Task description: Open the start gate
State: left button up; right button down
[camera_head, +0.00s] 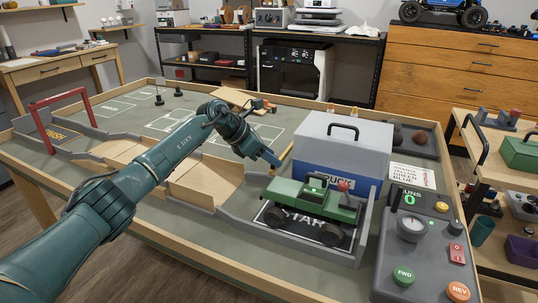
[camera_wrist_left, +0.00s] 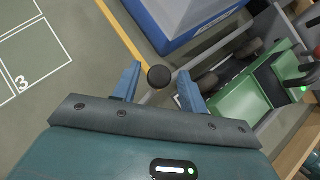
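The green crawler (camera_head: 310,196) sits on the START pad (camera_head: 290,218) inside a grey-walled lane. It also shows at the right of the left wrist view (camera_wrist_left: 245,105). My left gripper (camera_head: 272,160) is just beyond the crawler's left end, pointing down. In the left wrist view its two blue fingers (camera_wrist_left: 159,88) are apart. A round black knob (camera_wrist_left: 159,76) shows between and just past the fingertips; contact cannot be told. I cannot tell for sure whether this knob belongs to the start gate. In the head view the gripper hides that spot. My right gripper is not in view.
A blue and grey truck case (camera_head: 341,150) stands behind the crawler, close to my gripper. A control console (camera_head: 420,240) with buttons is at the right. Wooden ramps (camera_head: 205,181) lie in the lane under my left arm. A red arch (camera_head: 62,118) stands far left.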

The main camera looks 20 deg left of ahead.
pick_arm(q)
jog(key=shift+o, duration=0.3)
jog(key=shift+s+a+r, duration=0.2)
jog(key=shift+a+r, duration=0.15)
jog(key=shift+r, duration=0.05)
jog(key=p+v, duration=0.1)
jog(key=v, duration=1.1)
